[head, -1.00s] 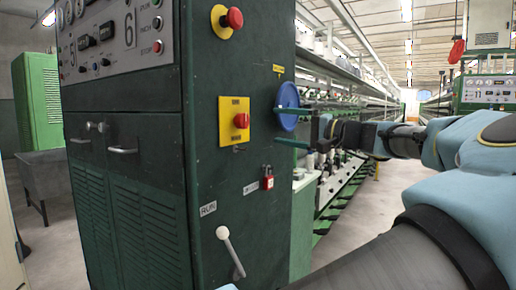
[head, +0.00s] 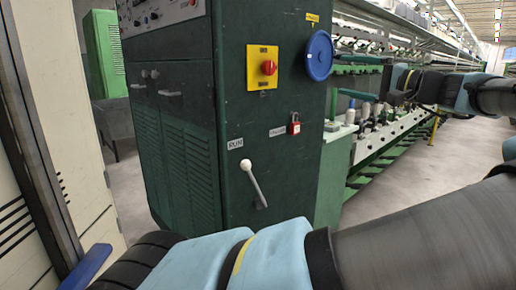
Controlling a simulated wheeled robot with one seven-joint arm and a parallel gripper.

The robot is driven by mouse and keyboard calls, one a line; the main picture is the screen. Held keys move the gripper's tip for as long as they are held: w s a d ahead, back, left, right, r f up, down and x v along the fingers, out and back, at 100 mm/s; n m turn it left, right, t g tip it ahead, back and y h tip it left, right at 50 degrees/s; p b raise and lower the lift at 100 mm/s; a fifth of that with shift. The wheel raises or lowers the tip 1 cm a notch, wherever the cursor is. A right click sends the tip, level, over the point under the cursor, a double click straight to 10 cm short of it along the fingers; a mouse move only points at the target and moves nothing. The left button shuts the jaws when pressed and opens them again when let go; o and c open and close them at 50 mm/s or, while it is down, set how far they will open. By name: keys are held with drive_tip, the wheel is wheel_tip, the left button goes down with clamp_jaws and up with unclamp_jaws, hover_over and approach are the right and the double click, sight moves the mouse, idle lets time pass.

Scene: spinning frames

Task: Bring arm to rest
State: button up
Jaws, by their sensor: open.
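My gripper (head: 342,76) is in the upper right of the head view, its two green fingers apart with nothing between them. It points left, just right of a blue disc (head: 319,55) on the edge of the dark green machine cabinet (head: 268,130); I cannot tell the gap in depth. My arm (head: 420,240) is bent. Its thick links cross the bottom and right of the view, and the forearm (head: 480,95) reaches in from the right edge.
The cabinet carries a red knob on a yellow plate (head: 262,80), a red padlock (head: 294,124) and a white-knobbed lever (head: 254,184). Spinning frames (head: 395,130) with bobbins run back at right. A pale cabinet (head: 60,170) stands close at left. Bare floor (head: 460,165) shows at right.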

drive_tip(key=w+a+f+n+g+h+p, duration=0.3)
drive_tip(key=a+f+g, duration=0.8)
drive_tip(key=a+f, duration=1.2)
drive_tip(key=s+a+f+n+g+h+p, duration=0.1)
drive_tip(key=s+a+f+g+h+p, duration=0.15)
drive_tip(key=s+a+h, duration=0.45)
drive_tip(key=s+d+r+n+t+h+p, duration=0.1)
drive_tip(key=s+r+n+h+p, duration=0.1)
drive_tip(key=s, duration=0.8)
drive_tip(key=shift+d+r+h, duration=0.2)
drive_tip(key=shift+r+h, duration=0.3)
drive_tip(key=shift+r, duration=0.65)
